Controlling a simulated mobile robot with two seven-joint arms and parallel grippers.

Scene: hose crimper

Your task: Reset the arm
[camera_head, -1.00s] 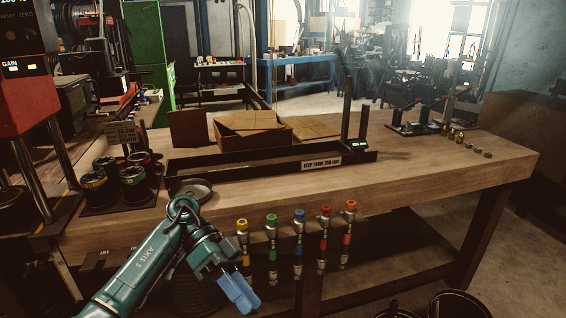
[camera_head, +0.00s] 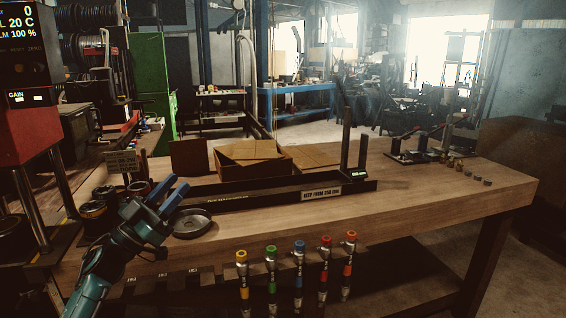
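My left arm (camera_head: 95,275) comes in from the lower left, teal with dark joints. Its gripper (camera_head: 177,184) is raised over the left part of the wooden bench, with its blue fingers pointing up and to the right. The two fingers show a gap between them and nothing is held. The gripper overlaps the round dark dish (camera_head: 192,223) and hides part of the dark cups behind it. My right gripper is not in view.
A long dark tray (camera_head: 240,203) with an upright post lies on the bench, with an open cardboard box (camera_head: 253,160) behind. A red machine (camera_head: 28,130) stands at left. Several colour-banded tools (camera_head: 299,270) hang along the front edge.

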